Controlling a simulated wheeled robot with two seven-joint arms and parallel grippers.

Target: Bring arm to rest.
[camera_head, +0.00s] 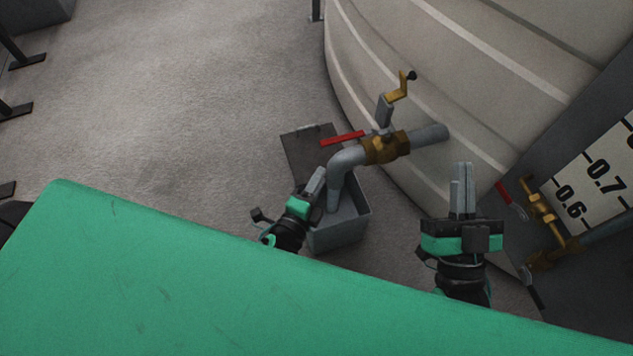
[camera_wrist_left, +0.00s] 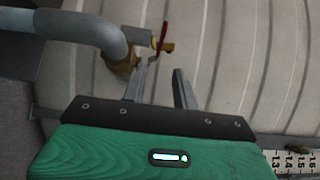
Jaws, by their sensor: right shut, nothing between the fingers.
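My left gripper (camera_head: 316,182) is beside the downturned end of the grey pipe (camera_head: 347,160), over the grey box. In the left wrist view its two fingers (camera_wrist_left: 160,88) stand apart with nothing between them, and the pipe elbow shows at the upper left. I cannot tell whether the gripper touches the pipe. My right gripper (camera_head: 462,188) is to the right, in front of the pale tank, with its fingers together and empty.
A brass valve (camera_head: 386,149) with a red lever (camera_head: 342,138) joins the pipe to the large pale tank (camera_head: 450,95). A grey box (camera_head: 342,237) with its lid open stands below the spout. A scale panel (camera_head: 592,190) and brass fittings are at the right.

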